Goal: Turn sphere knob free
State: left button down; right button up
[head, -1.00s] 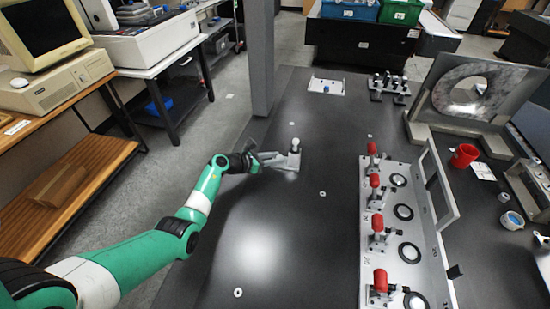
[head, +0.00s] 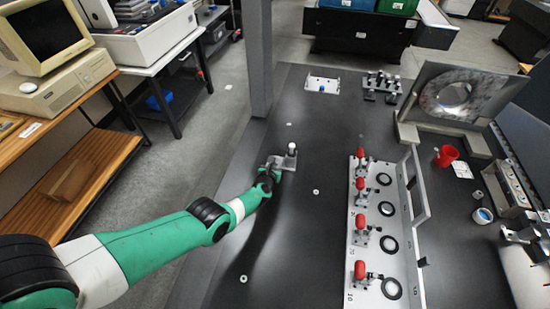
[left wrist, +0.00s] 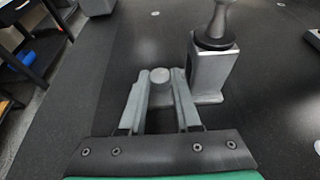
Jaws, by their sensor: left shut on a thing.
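A grey block (head: 288,161) stands on the dark table, with a pale sphere (head: 292,147) on a stem above it. In the left wrist view the block (left wrist: 209,73) carries a dark collar and a stem, and its top is cut off by the frame edge. A round grey knob (left wrist: 160,75) sits to the left of the block. My left gripper (left wrist: 161,80) is shut on this knob, one finger on each side. In the head view the left gripper (head: 275,163) is at the block's left side, and the knob is hard to make out. My right gripper is not in view.
A pale fixture plate (head: 350,285) with several red-handled clamps stands to the right. A large ring in a metal frame (head: 450,95) and a red cup (head: 446,156) are farther right. A white plate (head: 322,85) lies at the back. The table left of the clamps is mostly clear.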

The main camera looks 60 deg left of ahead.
pick_arm(q)
jog(key=shift+w+d+n+g+y+b, duration=0.15)
jog(key=shift+w+n+g+y+b, duration=0.1)
jog(key=shift+n+g+y+b, duration=0.55)
jog(key=shift+n+b, duration=0.3)
jog(key=shift+r+g, duration=0.1)
jog(key=shift+g, duration=0.2)
dwell(0.3)
jog(key=c, duration=0.9)
grip_release()
jog(key=shift+s, duration=0.1)
